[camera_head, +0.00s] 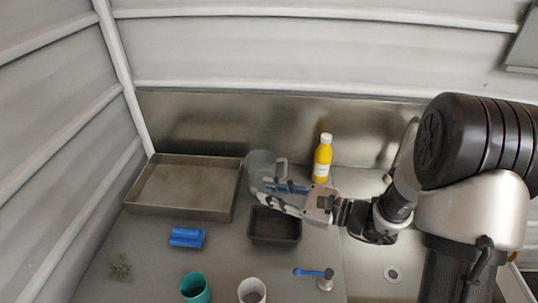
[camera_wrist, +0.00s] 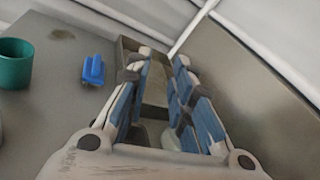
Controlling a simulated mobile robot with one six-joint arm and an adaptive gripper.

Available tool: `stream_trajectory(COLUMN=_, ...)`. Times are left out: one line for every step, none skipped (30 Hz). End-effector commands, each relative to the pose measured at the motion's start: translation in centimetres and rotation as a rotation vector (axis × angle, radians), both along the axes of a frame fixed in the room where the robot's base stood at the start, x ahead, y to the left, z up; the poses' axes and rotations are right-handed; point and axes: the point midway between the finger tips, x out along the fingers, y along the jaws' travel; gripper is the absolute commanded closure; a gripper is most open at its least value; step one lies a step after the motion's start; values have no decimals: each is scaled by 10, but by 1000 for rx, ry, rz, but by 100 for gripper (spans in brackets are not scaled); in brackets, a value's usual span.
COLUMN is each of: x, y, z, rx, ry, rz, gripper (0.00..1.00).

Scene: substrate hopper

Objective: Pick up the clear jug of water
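The clear jug (camera_head: 258,165) stands upright at the back of the metal worktop, its handle on the right side. It is see-through, so its water level is hard to tell. My gripper (camera_head: 267,191) reaches in from the right, its fingertips at the lower front of the jug in the head view. In the wrist view, my gripper (camera_wrist: 162,62) has its two blue-padded fingers apart, with nothing clearly held between them. A pale rounded shape shows low between the fingers; I cannot tell whether it is the jug. Contact with the jug cannot be told.
A shallow metal tray (camera_head: 187,208) lies left of the jug. A yellow bottle (camera_head: 322,161) stands to its right and a black bin (camera_head: 274,236) in front. A blue object (camera_head: 186,237), teal cup (camera_head: 194,287), white cup (camera_head: 252,291) and blue-handled tool (camera_head: 312,272) are nearer.

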Motion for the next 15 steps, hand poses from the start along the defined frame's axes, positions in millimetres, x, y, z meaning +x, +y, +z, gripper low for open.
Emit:
stream_trajectory(x=19, y=-11, z=-15, rx=53, ry=51, rz=-84, gripper=79)
stream_trajectory(x=31, y=-18, z=-23, rx=84, ry=71, rz=-138, gripper=79)
stream_trajectory(x=45, y=-29, z=-35, rx=121, ry=98, rz=-210, gripper=79)
stream_trajectory(x=54, y=-37, z=-45, rx=145, ry=118, rz=-264, gripper=79)
stream_trajectory(x=63, y=-46, z=-55, rx=167, ry=135, rz=-314, gripper=79)
stream_trajectory(x=72, y=-57, z=-68, rx=192, ry=155, rz=-379, gripper=79)
stream_trajectory(x=78, y=-66, z=-78, rx=208, ry=169, rz=-425, gripper=79)
stream_trajectory(x=82, y=-74, z=-87, rx=221, ry=181, rz=-467, gripper=79)
stream_trajectory(x=88, y=-84, z=-99, rx=236, ry=195, rz=-519, gripper=79)
stream_trajectory(x=91, y=-91, z=-107, rx=246, ry=203, rz=-554, gripper=79)
stream_trajectory(x=93, y=-97, z=-114, rx=251, ry=210, rz=-584, gripper=79)
stream_trajectory(x=95, y=-104, z=-122, rx=259, ry=218, rz=-619, gripper=79)
stream_trajectory(x=96, y=-108, z=-127, rx=264, ry=222, rz=-640, gripper=79)
stream_trajectory(x=97, y=-112, z=-131, rx=267, ry=224, rz=-657, gripper=79)
stream_trajectory(x=98, y=-116, z=-135, rx=270, ry=228, rz=-675, gripper=79)
